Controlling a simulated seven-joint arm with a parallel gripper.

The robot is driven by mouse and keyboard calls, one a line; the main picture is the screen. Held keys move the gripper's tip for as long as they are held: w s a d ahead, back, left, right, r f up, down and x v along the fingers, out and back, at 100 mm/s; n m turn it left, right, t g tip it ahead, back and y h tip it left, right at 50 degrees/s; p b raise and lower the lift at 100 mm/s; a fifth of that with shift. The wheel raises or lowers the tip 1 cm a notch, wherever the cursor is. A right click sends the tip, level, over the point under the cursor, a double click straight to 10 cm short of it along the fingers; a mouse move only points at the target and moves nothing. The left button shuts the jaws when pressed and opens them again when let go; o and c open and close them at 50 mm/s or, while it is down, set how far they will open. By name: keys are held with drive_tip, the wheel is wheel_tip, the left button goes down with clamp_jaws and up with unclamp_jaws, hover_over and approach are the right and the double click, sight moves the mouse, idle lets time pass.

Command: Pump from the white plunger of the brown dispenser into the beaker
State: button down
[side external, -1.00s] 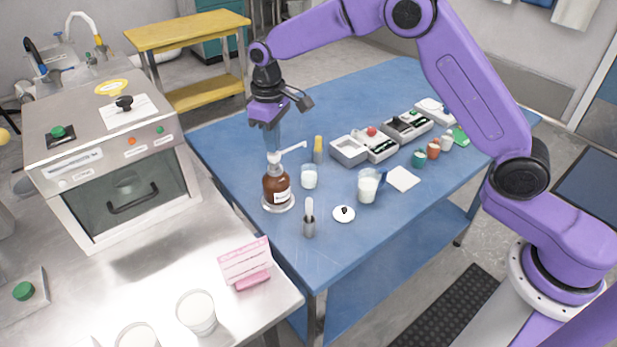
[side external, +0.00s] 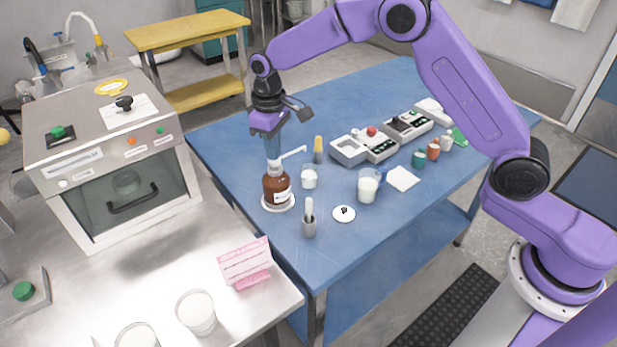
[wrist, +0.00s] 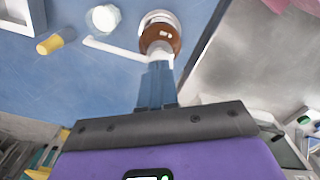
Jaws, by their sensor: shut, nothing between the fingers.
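The brown dispenser (side external: 275,186) stands upright on a white round base on the blue table. Its white plunger (side external: 273,167) has a long spout (side external: 293,153) pointing right, toward a small clear beaker (side external: 309,178) with white contents. In the wrist view, the dispenser (wrist: 163,30), its spout (wrist: 110,47) and the beaker (wrist: 104,18) also show. My gripper (side external: 273,158) is shut and empty, pointing down over the dispenser. Its blue fingertips (wrist: 158,64) appear to touch the plunger top and hide part of it.
A yellow-topped vial (side external: 318,150) stands behind the small beaker. A larger beaker (side external: 368,186), a white dish (side external: 344,213) and a grey holder with a white-handled tool (side external: 309,220) stand nearby. Several instruments (side external: 380,145) line the back right. A metal oven (side external: 120,170) stands left.

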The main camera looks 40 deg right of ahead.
drive_tip(key=shift+r, duration=1.4)
wheel_tip(320, 180, up, 6)
idle(0.5)
drive_tip(key=s+d+r+n, duration=0.1)
drive_tip(key=s+d+n, duration=0.15)
drive_tip(key=s, duration=1.15)
drive_tip(key=s+d+r+n, duration=0.15)
drive_tip(key=s+d, duration=0.25)
drive_tip(key=s, duration=1)
drive_tip(key=s+d+f+n, duration=0.2)
drive_tip(key=s+d, duration=0.5)
drive_tip(key=s, duration=0.4)
drive_tip(key=shift+d+f+n, duration=0.3)
drive_tip(key=shift+d+f, duration=0.05)
drive_tip(key=shift+f, duration=0.4)
